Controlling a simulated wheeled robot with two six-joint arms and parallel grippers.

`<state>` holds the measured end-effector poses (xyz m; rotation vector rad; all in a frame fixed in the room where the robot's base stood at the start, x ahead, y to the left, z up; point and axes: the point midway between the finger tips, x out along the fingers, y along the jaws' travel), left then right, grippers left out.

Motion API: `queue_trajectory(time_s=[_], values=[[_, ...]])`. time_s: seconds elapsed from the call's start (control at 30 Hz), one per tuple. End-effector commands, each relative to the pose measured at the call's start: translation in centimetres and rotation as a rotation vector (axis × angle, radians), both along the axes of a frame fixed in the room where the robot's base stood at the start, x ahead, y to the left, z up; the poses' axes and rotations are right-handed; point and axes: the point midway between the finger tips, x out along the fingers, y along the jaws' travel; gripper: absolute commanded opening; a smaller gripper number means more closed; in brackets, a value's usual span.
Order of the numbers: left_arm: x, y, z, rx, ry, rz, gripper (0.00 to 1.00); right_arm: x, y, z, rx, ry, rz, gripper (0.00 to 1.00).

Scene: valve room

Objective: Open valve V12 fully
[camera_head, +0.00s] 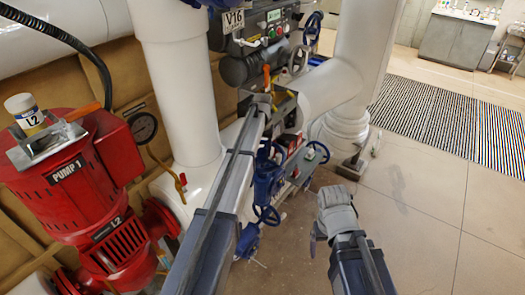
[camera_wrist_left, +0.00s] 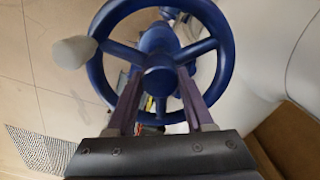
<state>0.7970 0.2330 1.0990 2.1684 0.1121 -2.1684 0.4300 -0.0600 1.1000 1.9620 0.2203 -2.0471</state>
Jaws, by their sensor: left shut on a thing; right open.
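In the left wrist view a blue spoked handwheel (camera_wrist_left: 221,45) fills the middle, with its round hub facing me. My left gripper (camera_head: 262,103) is shut on this handwheel, its two dark fingers reaching in at the hub and spokes. A pale rounded thing (camera_wrist_left: 74,51) shows at the rim's left; I cannot tell whether it is a knob. In the head view my left arm hides the gripped part. My right gripper (camera_head: 326,212), pale grey and hand-like, is open over the floor, apart from the valves. I can read no V12 label.
Blue valves (camera_head: 266,172) with small handwheels stand just right of my left arm. A V16 label (camera_head: 234,20) hangs on the panel behind. Red PUMP 1 (camera_head: 75,180) is at left. White pipes (camera_head: 178,80) rise behind. The tiled floor (camera_head: 435,215) at right is clear.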

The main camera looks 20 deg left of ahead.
Motion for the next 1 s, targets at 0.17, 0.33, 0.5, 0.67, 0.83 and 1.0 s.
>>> queue_trajectory(time_s=[0.17,0.33,0.5,0.67,0.83,1.0], values=[[-0.01,0.0,0.0,0.0,0.0,0.0,0.1,0.0,0.0,0.0,0.0,0.0,0.0,0.85],[-0.01,0.0,0.0,0.0,0.0,0.0,0.0,0.0,0.0,0.0,0.0,0.0,0.0,0.85],[-0.02,0.0,-0.01,0.0,0.0,0.0,0.0,0.0,0.0,0.0,0.0,0.0,0.0,0.85],[-0.01,0.0,-0.01,0.0,0.0,0.0,0.0,0.0,0.0,-0.01,0.0,0.0,0.0,0.85],[-0.02,0.01,-0.01,0.0,0.0,0.059,0.0,0.0,0.0,-0.01,0.0,0.0,0.0,0.85],[-0.02,0.03,-0.01,0.0,0.0,0.145,0.0,0.0,0.0,-0.01,0.0,0.0,0.0,0.85]])
